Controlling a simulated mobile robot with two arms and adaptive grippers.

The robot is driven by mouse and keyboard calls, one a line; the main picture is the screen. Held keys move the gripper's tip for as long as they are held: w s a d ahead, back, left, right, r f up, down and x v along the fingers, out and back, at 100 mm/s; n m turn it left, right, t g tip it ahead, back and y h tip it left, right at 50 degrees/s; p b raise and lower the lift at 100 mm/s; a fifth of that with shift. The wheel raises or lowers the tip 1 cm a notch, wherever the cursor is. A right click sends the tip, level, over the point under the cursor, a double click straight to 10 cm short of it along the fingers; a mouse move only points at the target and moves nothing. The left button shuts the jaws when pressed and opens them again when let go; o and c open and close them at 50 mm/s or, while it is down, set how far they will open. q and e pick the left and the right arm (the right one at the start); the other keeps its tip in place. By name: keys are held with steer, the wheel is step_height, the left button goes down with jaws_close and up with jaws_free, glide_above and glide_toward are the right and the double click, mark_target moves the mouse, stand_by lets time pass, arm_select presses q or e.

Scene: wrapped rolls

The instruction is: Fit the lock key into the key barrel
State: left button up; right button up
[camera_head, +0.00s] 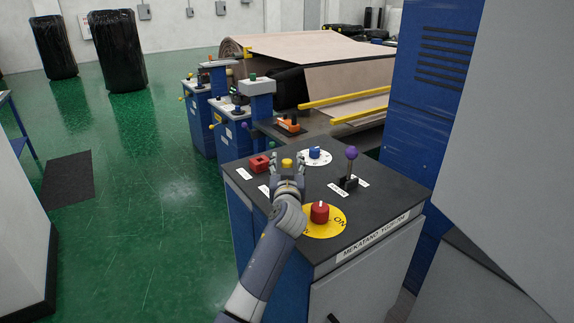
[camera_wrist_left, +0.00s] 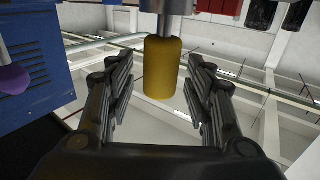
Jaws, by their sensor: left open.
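A yellow cylindrical grip (camera_head: 287,163) stands on the dark top of the control cabinet (camera_head: 385,205), between the fingers of my left gripper (camera_head: 288,158). In the left wrist view, the same yellow cylinder (camera_wrist_left: 162,68) sits on a grey metal shaft. My left gripper (camera_wrist_left: 160,92) is open there, with one finger on each side and gaps showing between fingers and cylinder. I cannot tell for sure whether this yellow piece is the lock key; no separate key barrel can be made out. My right gripper is not in view.
A tall blue-and-grey housing (camera_head: 430,100) stands at right. Green floor is open at left.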

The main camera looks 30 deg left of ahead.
arm_select(q)
steer(key=shift+d+f, duration=0.1)
steer(key=shift+f, duration=0.15)
steer(key=shift+s+d, duration=0.1)
steer(key=shift+s, duration=0.1)
steer(key=v, duration=1.1)
steer(key=shift+s+d+r, duration=0.15)
steer(key=shift+s+r, duration=0.05)
steer(key=shift+s, duration=0.05)
